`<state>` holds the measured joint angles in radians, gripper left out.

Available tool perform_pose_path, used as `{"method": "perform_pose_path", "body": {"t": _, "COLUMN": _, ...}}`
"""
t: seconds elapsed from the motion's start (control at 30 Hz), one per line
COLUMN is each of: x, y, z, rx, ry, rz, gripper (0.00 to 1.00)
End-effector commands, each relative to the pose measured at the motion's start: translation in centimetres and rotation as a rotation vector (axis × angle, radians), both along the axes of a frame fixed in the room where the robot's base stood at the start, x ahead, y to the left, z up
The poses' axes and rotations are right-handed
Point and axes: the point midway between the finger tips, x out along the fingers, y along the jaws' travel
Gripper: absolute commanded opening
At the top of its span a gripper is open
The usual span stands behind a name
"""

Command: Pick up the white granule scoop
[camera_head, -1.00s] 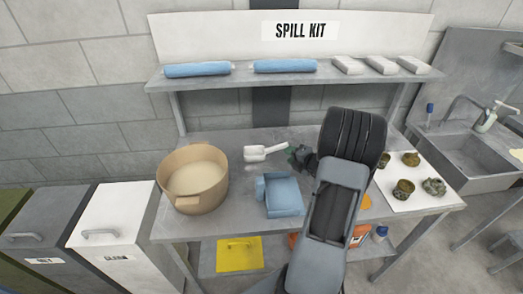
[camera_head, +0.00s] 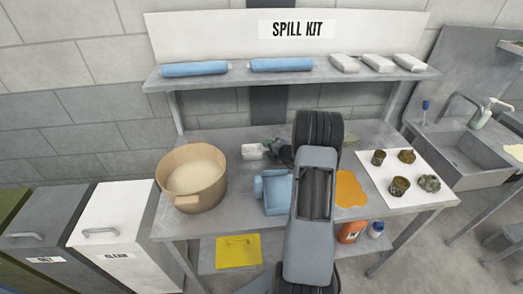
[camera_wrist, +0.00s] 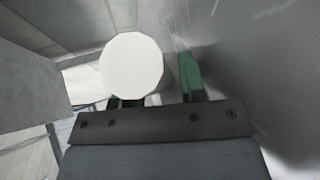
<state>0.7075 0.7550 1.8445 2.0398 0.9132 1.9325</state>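The white granule scoop (camera_head: 252,151) lies on the workbench (camera_head: 215,215), right of the tan tub. In the head view my gripper (camera_head: 273,147) is low over the bench at the scoop's right, handle end, which it hides. In the wrist view a white rounded end (camera_wrist: 131,64), probably the scoop's handle, shows in front of the left finger and hides most of it. The green right finger stands apart from it with a gap. The fingers are spread; I cannot tell whether the left one touches the scoop.
The tan tub (camera_head: 192,180) stands left of the scoop. A blue block-shaped object (camera_head: 275,193) lies just in front. A white mat (camera_head: 420,190) with several small dirty parts and an orange patch (camera_head: 349,189) are to the right. A shelf (camera_head: 300,80) runs above the back.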

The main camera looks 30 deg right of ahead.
Motion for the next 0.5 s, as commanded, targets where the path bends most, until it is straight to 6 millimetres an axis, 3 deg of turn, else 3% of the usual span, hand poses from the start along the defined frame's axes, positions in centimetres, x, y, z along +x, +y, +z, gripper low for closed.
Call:
{"method": "perform_pose_path", "body": {"t": 0.23, "x": 0.14, "y": -0.02, "z": -0.05, "rx": 0.000, "ry": 0.000, "rz": -0.001, "gripper": 0.38}}
{"method": "perform_pose_path", "body": {"t": 0.5, "x": 0.13, "y": -0.02, "z": -0.05, "rx": 0.000, "ry": 0.000, "rz": -0.001, "gripper": 0.13}}
